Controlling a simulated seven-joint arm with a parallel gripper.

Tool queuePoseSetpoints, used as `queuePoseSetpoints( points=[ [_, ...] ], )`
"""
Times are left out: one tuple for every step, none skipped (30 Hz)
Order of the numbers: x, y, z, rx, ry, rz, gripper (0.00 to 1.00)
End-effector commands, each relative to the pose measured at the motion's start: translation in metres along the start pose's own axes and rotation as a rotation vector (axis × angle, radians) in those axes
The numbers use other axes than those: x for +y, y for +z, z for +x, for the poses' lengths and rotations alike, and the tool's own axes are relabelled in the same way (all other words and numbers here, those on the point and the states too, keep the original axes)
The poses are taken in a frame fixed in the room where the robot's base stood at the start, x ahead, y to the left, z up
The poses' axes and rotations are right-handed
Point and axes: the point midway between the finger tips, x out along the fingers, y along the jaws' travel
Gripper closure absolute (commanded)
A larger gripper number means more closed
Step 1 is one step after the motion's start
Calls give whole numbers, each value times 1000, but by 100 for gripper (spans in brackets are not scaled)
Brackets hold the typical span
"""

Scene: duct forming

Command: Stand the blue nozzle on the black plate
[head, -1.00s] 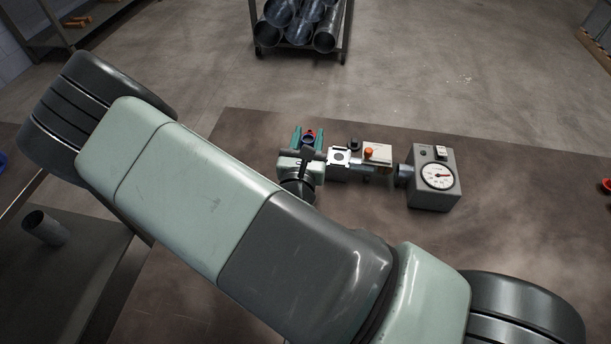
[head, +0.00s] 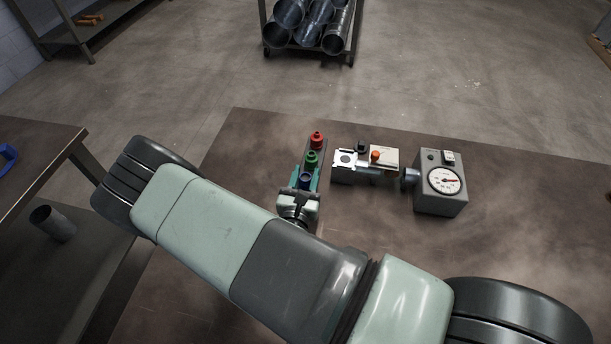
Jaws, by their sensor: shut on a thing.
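My gripper (head: 306,178) has teal fingers on both sides of the blue nozzle (head: 306,177) and is shut on it. The blue nozzle is at the near end of a line with a green nozzle (head: 311,158) and a red nozzle (head: 317,139). A dark strip (head: 324,148) shows under the red and green nozzles. I cannot tell whether this strip is the black plate, or whether the blue nozzle touches it. My gripper hides the strip's near end and part of the blue nozzle.
Right of the nozzles stands a device with a pale plate (head: 345,157), an orange knob (head: 376,155) and a small black part (head: 361,147). A grey gauge box (head: 441,185) is farther right. The brown table (head: 530,210) is clear beyond it. A pipe cart (head: 308,25) stands behind.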

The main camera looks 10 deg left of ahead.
Motion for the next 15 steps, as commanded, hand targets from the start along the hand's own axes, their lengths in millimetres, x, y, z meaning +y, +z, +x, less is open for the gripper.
queuePoseSetpoints(
  points=[
    [0,0,0,0,0,0,89],
    [0,0,0,0,0,0,89],
    [0,0,0,0,0,0,89],
    [0,0,0,0,0,0,89],
    [0,-1,0,0,0,0,89],
    [0,-3,0,0,0,0,89],
    [0,-3,0,0,0,0,58],
    [0,-3,0,0,0,0,54],
    [0,-3,0,0,0,0,48],
    [0,-3,0,0,0,0,43],
    [0,-2,0,0,0,0,38],
    [0,-2,0,0,1,0,34],
    [0,-2,0,0,1,0,34],
    [0,-2,0,0,1,0,34],
    [0,-2,0,0,1,0,34]
  ],
)
